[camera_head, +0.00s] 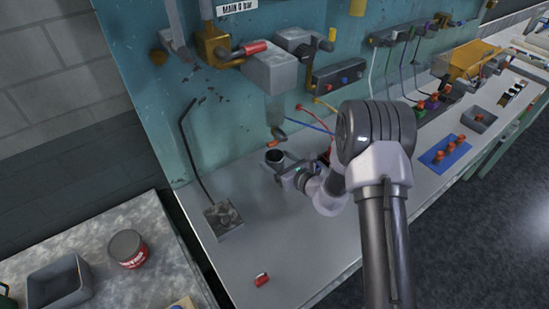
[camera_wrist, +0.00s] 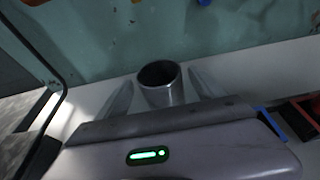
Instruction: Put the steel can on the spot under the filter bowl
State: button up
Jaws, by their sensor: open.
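The steel can (camera_head: 274,158) stands upright and open-topped on the bench, close to the teal back panel. It is just below the clear filter bowl (camera_head: 274,109), which hangs under a grey block; whether it is exactly on the spot cannot be told, as the spot is hidden. In the wrist view the can (camera_wrist: 161,91) is between the two fingers of my gripper (camera_wrist: 160,96). The fingers are open, with a gap showing on each side of the can. In the head view my gripper (camera_head: 284,170) reaches the can from the right.
A grey block with a bent dark rod (camera_head: 224,217) stands left of the can. A small red part (camera_head: 262,280) lies near the front edge. A blue mat (camera_head: 446,150) with red parts is at right. A red-labelled tin (camera_head: 128,249) stands on the left table. The bench middle is clear.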

jog(key=p+v, duration=0.1)
jog(key=v, duration=0.8)
jog(key=shift+s+d+r, duration=0.15)
jog(key=shift+r, duration=0.05)
jog(key=s+a+r+n+g+y, duration=0.1)
jog(key=s+a+r+n+g, duration=0.25)
jog(key=s+r, duration=0.2)
jog(key=s+a+r+n+g+y, duration=0.2)
jog(key=s+a+r+n, duration=0.25)
jog(key=r, duration=0.25)
jog(key=s+a+r+n+g+y, duration=0.1)
jog(key=s+a+r+n+g, duration=0.25)
jog(key=r+n, duration=0.2)
jog(key=s+d+r+n+h, duration=0.2)
jog(key=s+n, duration=0.2)
jog(key=s, duration=0.2)
jog(key=s+d+r+n+h, duration=0.1)
jog(key=s+d+n+h, duration=0.2)
jog(key=s, duration=0.4)
jog(key=s+d+r+n+t+h, duration=0.2)
jog(key=s+d+r+n+h, duration=0.1)
jog(key=d, duration=0.6)
jog(key=shift+d+n+t+h, duration=0.3)
jog(key=shift+n+h, duration=0.35)
jog(key=shift+h, duration=0.45)
